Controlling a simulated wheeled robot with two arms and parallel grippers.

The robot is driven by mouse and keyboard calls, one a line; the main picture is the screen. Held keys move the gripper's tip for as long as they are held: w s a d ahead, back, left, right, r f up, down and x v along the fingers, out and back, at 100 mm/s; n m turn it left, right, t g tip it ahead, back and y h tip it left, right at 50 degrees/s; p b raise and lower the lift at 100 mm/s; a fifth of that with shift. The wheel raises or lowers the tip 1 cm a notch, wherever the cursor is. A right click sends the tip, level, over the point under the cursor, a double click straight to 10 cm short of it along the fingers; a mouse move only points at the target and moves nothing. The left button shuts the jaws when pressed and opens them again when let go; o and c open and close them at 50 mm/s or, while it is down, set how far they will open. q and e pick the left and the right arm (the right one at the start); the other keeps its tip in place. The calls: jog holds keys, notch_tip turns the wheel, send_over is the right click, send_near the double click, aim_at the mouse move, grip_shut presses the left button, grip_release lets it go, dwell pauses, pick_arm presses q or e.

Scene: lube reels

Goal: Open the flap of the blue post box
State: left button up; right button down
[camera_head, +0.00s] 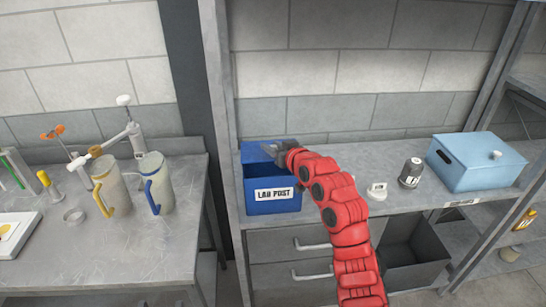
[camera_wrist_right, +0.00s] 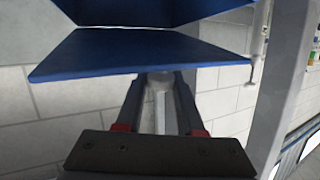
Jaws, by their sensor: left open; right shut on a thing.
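The blue post box (camera_head: 272,205), labelled LAB POST, stands on the left end of the grey shelf. Its flap (camera_head: 258,150) is raised at the back and the dark inside of the box shows. My right gripper (camera_head: 272,150) is at the raised flap, its red arm passing beside the box. In the right wrist view the blue flap (camera_wrist_right: 140,52) lies across the fingertips (camera_wrist_right: 160,78). The fingers are shut on a small pale grey piece at the flap's edge, which looks like its knob; it is partly hidden. My left gripper is not in view.
A white weight-like object (camera_head: 376,191), a dark jar (camera_head: 411,172) and a light blue lidded box (camera_head: 474,165) stand right of my arm. Metal jugs (camera_head: 155,185) stand on the left table (camera_head: 120,250). A grey upright (camera_head: 217,110) is close left of the post box.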

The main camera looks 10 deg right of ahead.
jog(key=shift+w+r+m+g+h+b, duration=0.15)
jog(key=shift+w+r+m+g+b, duration=0.1)
jog(key=shift+w+r+g+b, duration=0.55)
jog(key=shift+w+r+m+g+h+b, duration=0.15)
jog(key=shift+w+r+m+g+b, duration=0.2)
jog(key=shift+w+r+g, duration=0.7)
jog(key=shift+s+r, duration=0.25)
jog(key=shift+r, duration=0.05)
